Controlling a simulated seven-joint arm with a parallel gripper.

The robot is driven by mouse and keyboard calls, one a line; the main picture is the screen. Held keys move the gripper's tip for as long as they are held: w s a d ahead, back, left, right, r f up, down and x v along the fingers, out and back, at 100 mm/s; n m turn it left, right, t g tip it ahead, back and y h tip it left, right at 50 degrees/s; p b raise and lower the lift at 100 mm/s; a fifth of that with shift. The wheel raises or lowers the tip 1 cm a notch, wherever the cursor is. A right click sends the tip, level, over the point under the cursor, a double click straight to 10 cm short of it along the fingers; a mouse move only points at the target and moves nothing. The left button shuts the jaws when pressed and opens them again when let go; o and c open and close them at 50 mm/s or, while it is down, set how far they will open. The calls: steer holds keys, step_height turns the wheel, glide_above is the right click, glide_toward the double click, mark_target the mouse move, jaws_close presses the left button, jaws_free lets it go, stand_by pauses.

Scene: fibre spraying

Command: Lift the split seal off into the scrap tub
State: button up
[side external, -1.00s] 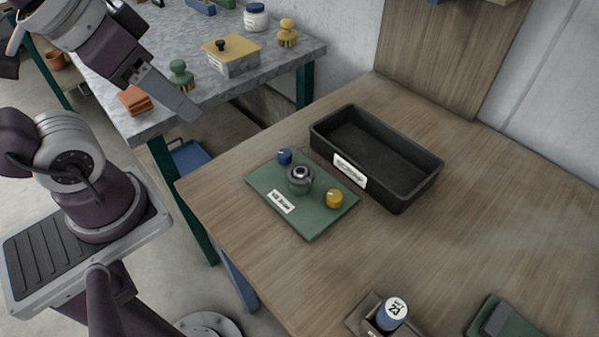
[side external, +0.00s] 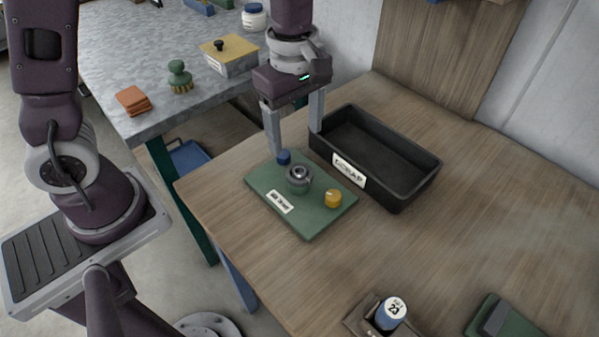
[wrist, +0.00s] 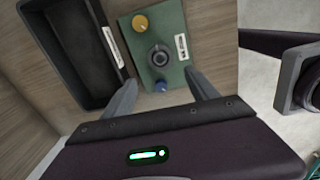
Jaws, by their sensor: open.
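A grey round fitting (side external: 298,183) stands on a green plate (side external: 312,222) on the wooden table. A dark ring, likely the seal (side external: 299,172), sits at its top around a small bright centre; it also shows in the wrist view (wrist: 160,57). I cannot make out a split. The black scrap tub (side external: 408,199), labelled SCRAP, stands right behind the plate and looks empty. My gripper (side external: 295,143) is open and empty, pointing down above the plate's back edge. In the wrist view my gripper (wrist: 162,80) has the fitting ahead, between and beyond its fingertips.
A blue knob (side external: 284,156) and a yellow knob (side external: 333,198) flank the fitting on the plate. The table's right side is clear.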

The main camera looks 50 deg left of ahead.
mark_target(299, 170)
steer(key=shift+n, duration=0.4)
steer(key=f, duration=0.5)
steer(key=d+f, duration=0.1)
steer(key=f, duration=0.2)
steer(key=shift+s+d+f, duration=0.1)
steer(key=c, duration=1.4)
step_height(299, 170, up, 10)
steer(key=shift+c, duration=0.2)
steer(key=w+d+f, duration=0.2)
steer(key=w, duration=0.6)
steer(key=w+d+f, duration=0.2)
steer(key=w+d, duration=0.1)
steer(key=w, duration=0.5)
steer(key=f, duration=0.9)
steer(key=shift+w+a+f, duration=0.1)
steer(key=shift+w+f, duration=0.1)
steer(key=shift+f, duration=0.1)
